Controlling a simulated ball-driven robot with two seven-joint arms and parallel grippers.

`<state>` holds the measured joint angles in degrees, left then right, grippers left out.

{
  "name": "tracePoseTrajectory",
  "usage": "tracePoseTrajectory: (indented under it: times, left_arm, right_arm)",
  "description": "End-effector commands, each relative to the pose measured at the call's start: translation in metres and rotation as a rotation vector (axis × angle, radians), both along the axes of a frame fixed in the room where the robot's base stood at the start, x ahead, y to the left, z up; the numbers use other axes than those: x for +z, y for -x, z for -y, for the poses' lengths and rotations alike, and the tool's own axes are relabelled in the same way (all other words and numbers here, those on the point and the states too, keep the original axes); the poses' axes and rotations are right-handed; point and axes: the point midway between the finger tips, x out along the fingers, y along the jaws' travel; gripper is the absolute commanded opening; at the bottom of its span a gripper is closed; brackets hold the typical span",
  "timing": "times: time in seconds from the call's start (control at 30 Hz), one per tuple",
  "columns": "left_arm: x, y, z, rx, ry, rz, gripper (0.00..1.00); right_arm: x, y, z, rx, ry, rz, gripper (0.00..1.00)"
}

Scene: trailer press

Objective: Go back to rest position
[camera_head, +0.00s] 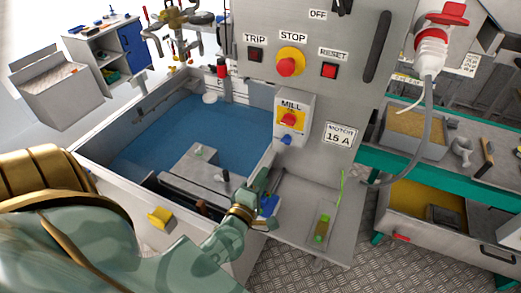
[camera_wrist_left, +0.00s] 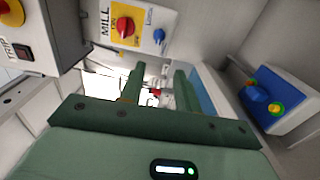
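My left arm comes in from the lower left of the head view. Its green gripper (camera_head: 266,186) is just below the MILL switch box (camera_head: 291,121), over the side of the blue-floored basin. In the left wrist view the two fingers of the left gripper (camera_wrist_left: 159,82) stand apart with nothing between them, so it is open and empty. The MILL switch box (camera_wrist_left: 128,24), with a red knob on yellow and a blue knob, is beyond the fingers at upper left. My right gripper does not show.
A grey control panel (camera_head: 338,97) with TRIP, STOP and RESET buttons rises behind the gripper. A blue box (camera_wrist_left: 283,101) with a knob is close on the right in the wrist view. A grey cable (camera_head: 428,125) hangs at right. A teal-framed bench (camera_head: 375,160) stands at right.

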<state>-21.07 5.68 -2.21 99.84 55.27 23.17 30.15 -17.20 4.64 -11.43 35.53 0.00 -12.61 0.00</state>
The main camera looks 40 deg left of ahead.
Motion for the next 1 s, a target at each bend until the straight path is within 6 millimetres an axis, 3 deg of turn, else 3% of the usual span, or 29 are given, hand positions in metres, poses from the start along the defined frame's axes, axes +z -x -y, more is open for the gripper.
tracePoseTrajectory:
  times: [0.13, 0.67, 0.77, 0.87, 0.97, 1.0]
  left_arm:
    - [0.0, 0.009, 0.002, 0.0, 0.001, 0.0, 0.33]
    - [0.001, 0.009, 0.002, 0.0, -0.001, 0.001, 0.33]
    - [-0.003, 0.008, 0.008, -0.034, -0.092, -0.035, 0.33]
    - [-0.047, 0.016, 0.022, -0.13, -0.309, -0.178, 0.33]
    - [-0.122, 0.037, 0.038, -0.269, -0.541, -0.362, 0.33]
    - [-0.157, 0.049, 0.044, -0.332, -0.629, -0.435, 0.33]
  right_arm:
    - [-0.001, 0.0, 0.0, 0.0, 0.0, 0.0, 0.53]
    - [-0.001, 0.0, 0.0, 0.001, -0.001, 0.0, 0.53]
    - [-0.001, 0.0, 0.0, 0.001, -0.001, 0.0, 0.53]
    - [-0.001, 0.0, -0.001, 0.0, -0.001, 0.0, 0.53]
    - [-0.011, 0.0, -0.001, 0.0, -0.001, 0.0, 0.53]
    - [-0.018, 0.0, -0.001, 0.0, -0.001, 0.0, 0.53]
